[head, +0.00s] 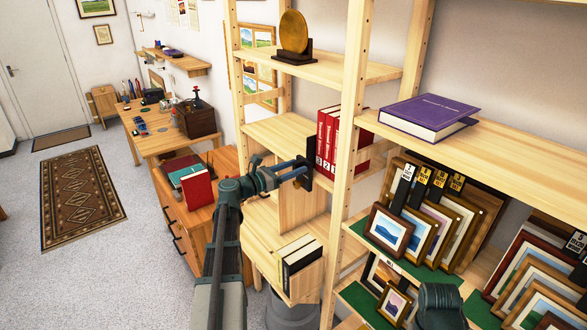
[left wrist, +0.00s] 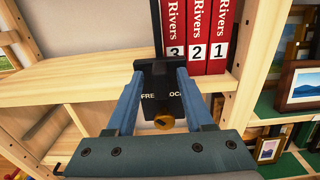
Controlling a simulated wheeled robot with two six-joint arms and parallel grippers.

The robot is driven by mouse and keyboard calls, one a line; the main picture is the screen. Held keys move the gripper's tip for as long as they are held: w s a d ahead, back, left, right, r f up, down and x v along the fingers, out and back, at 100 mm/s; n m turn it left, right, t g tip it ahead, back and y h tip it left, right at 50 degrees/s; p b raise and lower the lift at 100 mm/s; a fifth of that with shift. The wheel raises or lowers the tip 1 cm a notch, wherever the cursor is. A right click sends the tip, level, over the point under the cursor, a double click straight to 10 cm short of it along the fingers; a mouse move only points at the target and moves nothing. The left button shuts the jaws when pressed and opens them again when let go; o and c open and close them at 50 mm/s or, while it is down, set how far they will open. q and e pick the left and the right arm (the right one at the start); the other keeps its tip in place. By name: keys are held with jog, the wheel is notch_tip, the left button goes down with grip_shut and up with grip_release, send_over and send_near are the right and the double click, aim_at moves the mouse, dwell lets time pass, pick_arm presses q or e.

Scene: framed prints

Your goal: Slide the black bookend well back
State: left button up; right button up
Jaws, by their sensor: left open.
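The black bookend (head: 307,172) stands on the middle shelf, at the left side of the red numbered books (head: 327,138). In the left wrist view the red books (left wrist: 200,40) stand upright behind a black piece (left wrist: 160,92) with pale letters and a brass knob, and a dark upright strip shows at their left. I take this black piece to be the bookend's front. My left gripper (head: 304,172) is open at the shelf's front, its fingers on either side of the black piece in the left wrist view (left wrist: 160,82). I cannot tell whether they touch it.
A wooden shelf post (head: 347,150) rises close to the right of my left gripper. Bare shelf (left wrist: 80,80) lies left of the bookend. Black and white books (head: 299,257) stand on the shelf below. Framed prints (head: 390,230) fill the right bay. A purple book (head: 428,113) lies above them.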

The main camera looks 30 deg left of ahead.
pick_arm(q)
grip_shut()
dwell(1.4)
